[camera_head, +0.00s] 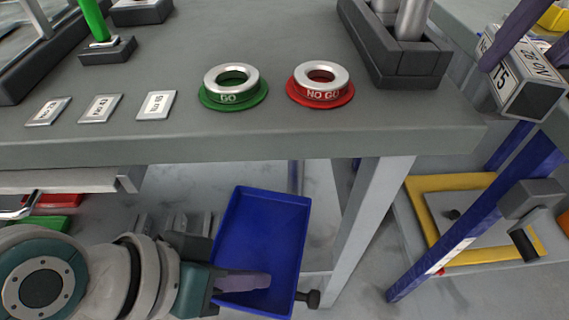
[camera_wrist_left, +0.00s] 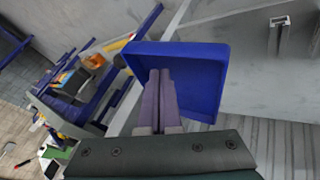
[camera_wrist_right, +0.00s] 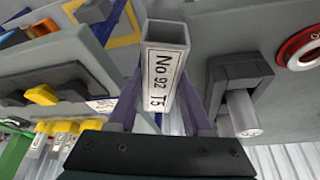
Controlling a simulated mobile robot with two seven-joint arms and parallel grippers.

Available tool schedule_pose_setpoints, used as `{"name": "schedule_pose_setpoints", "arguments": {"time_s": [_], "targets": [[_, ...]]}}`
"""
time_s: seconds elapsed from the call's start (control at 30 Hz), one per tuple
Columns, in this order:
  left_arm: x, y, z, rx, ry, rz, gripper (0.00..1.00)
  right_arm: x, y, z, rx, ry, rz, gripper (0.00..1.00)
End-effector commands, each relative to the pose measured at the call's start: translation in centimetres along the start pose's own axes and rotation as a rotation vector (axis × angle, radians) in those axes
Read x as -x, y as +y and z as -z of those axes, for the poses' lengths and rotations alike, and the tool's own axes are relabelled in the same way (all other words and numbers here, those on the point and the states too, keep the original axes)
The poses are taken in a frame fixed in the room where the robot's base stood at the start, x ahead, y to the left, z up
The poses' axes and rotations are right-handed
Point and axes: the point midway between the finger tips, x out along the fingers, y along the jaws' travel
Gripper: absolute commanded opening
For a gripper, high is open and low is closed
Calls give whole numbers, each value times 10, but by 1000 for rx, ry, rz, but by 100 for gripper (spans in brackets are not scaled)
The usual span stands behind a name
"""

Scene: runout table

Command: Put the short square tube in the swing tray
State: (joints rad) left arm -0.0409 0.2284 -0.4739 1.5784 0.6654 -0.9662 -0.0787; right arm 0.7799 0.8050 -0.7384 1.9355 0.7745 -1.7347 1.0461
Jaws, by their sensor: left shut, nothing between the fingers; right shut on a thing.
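The short square tube (camera_head: 520,90) is grey and hollow, with a white label reading "No 92 T5". My right gripper (camera_head: 522,62) is shut on it, off the right end of the table; the right wrist view shows the tube (camera_wrist_right: 167,50) between both fingers, its square open end facing up. The swing tray (camera_head: 262,225) is the blue shallow tray below the table's front edge. It looks empty apart from my left gripper (camera_head: 262,281), shut with nothing in it, whose fingers reach over its left wall. They also show against the tray (camera_wrist_left: 205,80) in the left wrist view; contact is unclear.
The table (camera_head: 250,140) carries a green GO ring (camera_head: 233,97), a red NO GO ring (camera_head: 321,95), several white label plates and a dark holder (camera_head: 400,60) with metal cylinders. A table leg (camera_head: 368,215) and a blue post (camera_head: 480,220) stand right of the tray.

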Motion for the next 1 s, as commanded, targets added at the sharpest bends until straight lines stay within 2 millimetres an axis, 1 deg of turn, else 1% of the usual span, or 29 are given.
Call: {"name": "schedule_pose_setpoints", "arguments": {"time_s": [0.03, 0.2, 0.6, 0.67, 0.8, 1.0], "targets": [[-2, 9, 1, 0, 1, -3, 0, 3, 0, 2, 0, 2, 1, 0], [-8, 21, 1, 0, 0, -1, 0, 3, 0, 2, 0, 2, 1, 0], [-10, 24, 0, -1, 0, 1, 0, 3, 0, 2, 0, 1, 1, 0], [-10, 27, 1, 0, 0, 1, 0, 6, 0, 3, 0, 2, 1, 0], [-16, 39, 2, 2, -2, 0, 0, 14, 0, 6, 0, 1, 1, 0], [-19, 40, 2, 1, 1, -1, 0, 12, 0, 5, 0, 1, 1, 0]]}}
